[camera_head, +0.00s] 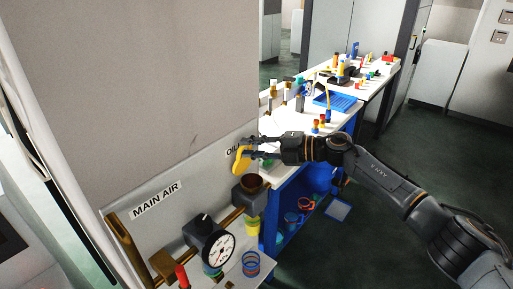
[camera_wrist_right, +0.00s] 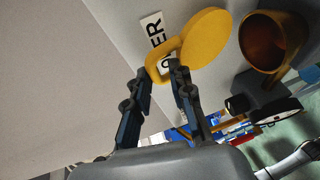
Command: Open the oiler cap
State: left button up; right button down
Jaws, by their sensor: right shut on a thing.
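The oiler cap (camera_head: 242,159) is a yellow disc with a loop handle. It also shows in the right wrist view (camera_wrist_right: 206,40), with its flat round face tilted. My right gripper (camera_head: 252,148) is shut on the cap's loop handle, and its fingertips (camera_wrist_right: 160,72) show there in the wrist view. The oiler (camera_head: 250,190) is a dark block with a brown cup on top. The cup's open mouth (camera_wrist_right: 272,45) shows in the wrist view, and the cap is off it, to one side near the wall. My left gripper is not in view.
A pressure gauge (camera_head: 212,241) and brass pipe stand near the "MAIN AIR" label (camera_head: 157,201) on the wall. A white bench (camera_head: 300,125) with bottles and a blue tray (camera_head: 338,101) lies behind my gripper. The dark floor at right is open.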

jog(key=shift+s+a+f, duration=0.1)
jog(key=shift+s+a, duration=0.1)
jog(key=shift+a, duration=0.1)
jog(key=c, duration=1.5)
grip_release()
jog(key=shift+c, duration=0.2)
jog(key=shift+a+f, duration=0.1)
jog(key=v, duration=1.2)
jog(key=shift+w, duration=0.15)
